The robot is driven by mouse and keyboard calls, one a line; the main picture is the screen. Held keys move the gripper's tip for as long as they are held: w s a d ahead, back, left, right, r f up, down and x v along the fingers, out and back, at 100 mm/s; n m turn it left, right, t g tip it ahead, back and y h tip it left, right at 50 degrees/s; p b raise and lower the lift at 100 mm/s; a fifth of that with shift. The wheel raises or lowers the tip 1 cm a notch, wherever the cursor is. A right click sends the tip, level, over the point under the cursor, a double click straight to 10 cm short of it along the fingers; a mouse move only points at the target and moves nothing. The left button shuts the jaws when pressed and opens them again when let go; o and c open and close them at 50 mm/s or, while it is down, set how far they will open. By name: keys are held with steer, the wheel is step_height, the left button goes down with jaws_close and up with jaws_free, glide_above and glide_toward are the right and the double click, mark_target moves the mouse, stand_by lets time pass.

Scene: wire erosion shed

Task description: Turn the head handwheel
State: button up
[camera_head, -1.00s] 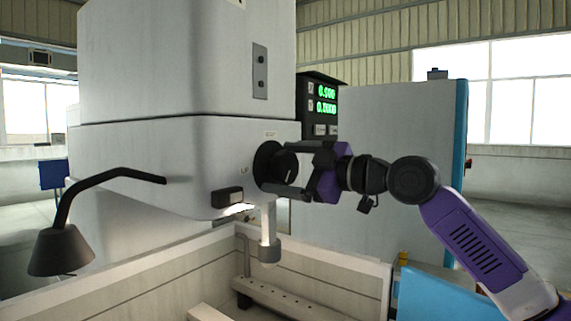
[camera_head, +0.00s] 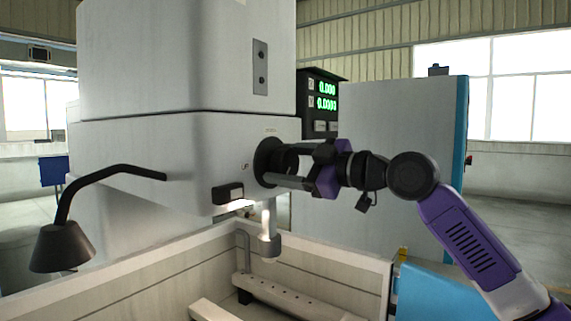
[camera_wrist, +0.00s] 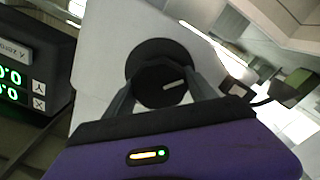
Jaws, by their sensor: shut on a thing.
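The head handwheel (camera_head: 266,162) is a black round wheel on the right face of the grey machine head (camera_head: 190,160). It also shows in the wrist view (camera_wrist: 158,62), with a pale mark on its dark hub. My gripper (camera_head: 282,166) reaches it from the right, with its fingers on either side of the hub. In the wrist view my gripper (camera_wrist: 164,88) is shut on the handwheel's hub. The fingers hide part of the wheel in the camera_head view.
A display with green digits (camera_head: 322,100) stands behind my gripper. A black lamp (camera_head: 62,245) on a bent arm is at the left. Below the head are a spindle (camera_head: 268,232) and a pale walled tank (camera_head: 330,272). A grey cabinet (camera_head: 395,160) stands behind my arm.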

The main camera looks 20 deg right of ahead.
steer(key=m+p, duration=0.1)
steer(key=m, duration=0.4)
steer(key=m+p, duration=0.2)
steer(key=m, duration=0.2)
steer(key=shift+m, duration=0.4)
steer(key=shift+d, duration=0.1)
stand_by(0.4)
steer(key=o, duration=1.4)
steer(key=b+v, duration=0.2)
steer(key=v, duration=0.5)
steer(key=shift+s+d, duration=0.2)
steer(key=shift+s, duration=0.1)
